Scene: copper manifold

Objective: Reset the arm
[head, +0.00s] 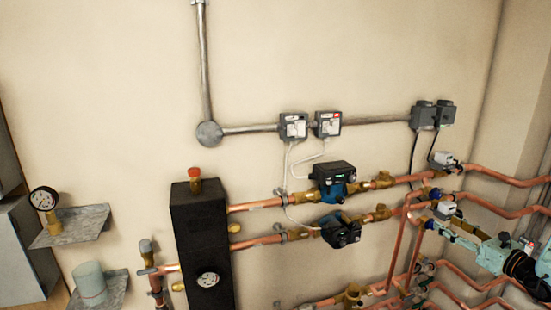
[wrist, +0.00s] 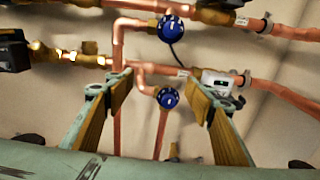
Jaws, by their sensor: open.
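My gripper (head: 462,232) is at the right of the head view, close to the copper pipes, with my teal arm running off to the right edge. In the wrist view my gripper (wrist: 158,78) is open, with its two wood-coloured finger pads wide apart. No object shows between the pads in its grip. Beyond the fingertips are an upper blue round valve knob (wrist: 170,28) and a lower blue round valve knob (wrist: 168,99) on copper pipes. I cannot tell whether the fingers touch any pipe.
A white actuator (wrist: 218,82) sits beside the right finger. Copper pipes (head: 500,175) run along the right wall. Two dark pumps (head: 340,228) and a black manifold block (head: 203,245) stand left of my gripper. Grey shelves (head: 75,228) are at far left. The upper wall is mostly bare.

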